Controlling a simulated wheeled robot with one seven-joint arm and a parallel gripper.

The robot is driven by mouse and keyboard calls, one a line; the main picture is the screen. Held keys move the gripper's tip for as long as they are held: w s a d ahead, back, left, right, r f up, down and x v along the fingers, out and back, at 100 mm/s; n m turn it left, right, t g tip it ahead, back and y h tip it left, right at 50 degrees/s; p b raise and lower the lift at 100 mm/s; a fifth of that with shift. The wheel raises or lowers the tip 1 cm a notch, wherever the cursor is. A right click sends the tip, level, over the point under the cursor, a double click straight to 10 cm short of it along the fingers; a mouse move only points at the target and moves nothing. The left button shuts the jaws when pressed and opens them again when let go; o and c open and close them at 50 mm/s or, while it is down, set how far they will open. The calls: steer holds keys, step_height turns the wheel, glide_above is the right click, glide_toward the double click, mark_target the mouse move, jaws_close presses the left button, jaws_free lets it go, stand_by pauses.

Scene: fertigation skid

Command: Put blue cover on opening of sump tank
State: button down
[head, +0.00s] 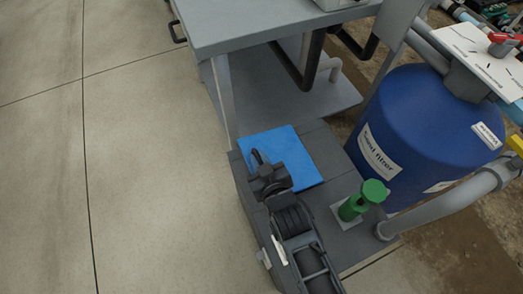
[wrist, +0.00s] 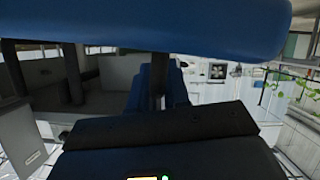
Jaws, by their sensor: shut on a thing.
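The blue cover (head: 300,165) is a flat square plate in the head view, partly behind my gripper (head: 262,162). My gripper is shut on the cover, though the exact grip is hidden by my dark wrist. In the wrist view a broad blue surface, likely the cover (wrist: 150,28), spans the top, with a dark post below it. The grey, flat-topped box beside and beneath the cover appears to be the sump tank (head: 328,150). Its opening is not visible, and I cannot tell whether the cover touches the top.
A green upright fitting (head: 360,200) stands on the grey top, right of the cover. A large blue sand filter (head: 425,130) with grey pipes stands to the right. A grey table (head: 250,25) is behind. The concrete floor at left is clear.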

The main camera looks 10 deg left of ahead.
step_height(320, 180, down, 6)
steer(key=b, duration=0.5)
steer(key=shift+f+b, duration=0.25)
steer(key=shift+b, duration=0.05)
